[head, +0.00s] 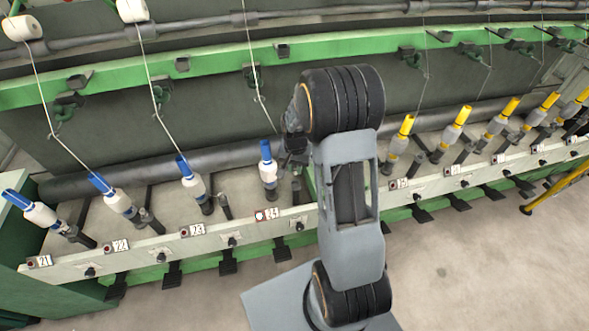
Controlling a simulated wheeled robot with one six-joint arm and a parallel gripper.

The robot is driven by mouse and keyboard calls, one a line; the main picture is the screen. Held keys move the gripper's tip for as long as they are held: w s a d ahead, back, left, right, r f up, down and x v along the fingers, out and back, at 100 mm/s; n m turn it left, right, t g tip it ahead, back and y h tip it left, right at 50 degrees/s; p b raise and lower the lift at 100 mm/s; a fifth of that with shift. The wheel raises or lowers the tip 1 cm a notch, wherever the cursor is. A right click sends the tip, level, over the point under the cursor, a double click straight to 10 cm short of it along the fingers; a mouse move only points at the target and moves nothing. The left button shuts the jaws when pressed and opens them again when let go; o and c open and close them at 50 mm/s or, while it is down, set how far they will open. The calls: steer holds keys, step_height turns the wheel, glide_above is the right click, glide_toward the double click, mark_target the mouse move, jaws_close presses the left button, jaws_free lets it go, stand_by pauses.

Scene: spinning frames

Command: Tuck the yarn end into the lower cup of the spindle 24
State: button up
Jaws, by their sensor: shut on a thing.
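Spindle 24 (268,174) stands upright above the number plate 24 (267,214), with a blue tube top and a white body. Its lower cup is too small to make out. A white yarn (252,62) comes down from above, left of my arm, and runs to my gripper (293,143). My gripper is just right of the spindle's top, partly hidden behind my own arm. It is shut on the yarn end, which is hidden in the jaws.
Blue-topped spindles 21 (40,214), 22 (117,201) and 23 (195,186) stand to the left, with yarns to two of them. Several yellow-topped spindles (447,135) stand to the right. A green rail (130,83) crosses above. Bare floor (480,260) lies in front at right.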

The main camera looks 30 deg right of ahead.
steer(key=shift+f+b, duration=2.5)
steer(key=shift+f, duration=1)
steer(key=o, duration=0.7)
step_height(320, 180, up, 14)
steer(key=shift+f+p, duration=0.1)
steer(key=shift+p, duration=0.2)
steer(key=s+a+r+n+t+p, duration=0.1)
steer(key=s+a+r+n, duration=0.1)
steer(key=s, duration=0.3)
steer(key=s+a+r+n+t+p, duration=0.1)
steer(key=s+a+r+n, duration=0.2)
steer(key=s+a+r, duration=0.1)
steer(key=s+a+r+n+t+p, duration=0.1)
steer(key=s+a+r+n, duration=0.1)
steer(key=s, duration=0.5)
steer(key=shift+a+r+n+t, duration=0.2)
steer(key=shift+a+r, duration=0.2)
steer(key=shift+r, duration=0.2)
steer(key=shift+a+r+n+t, duration=0.1)
steer(key=shift+a+r+n, duration=0.1)
steer(key=shift+a+r, duration=0.25)
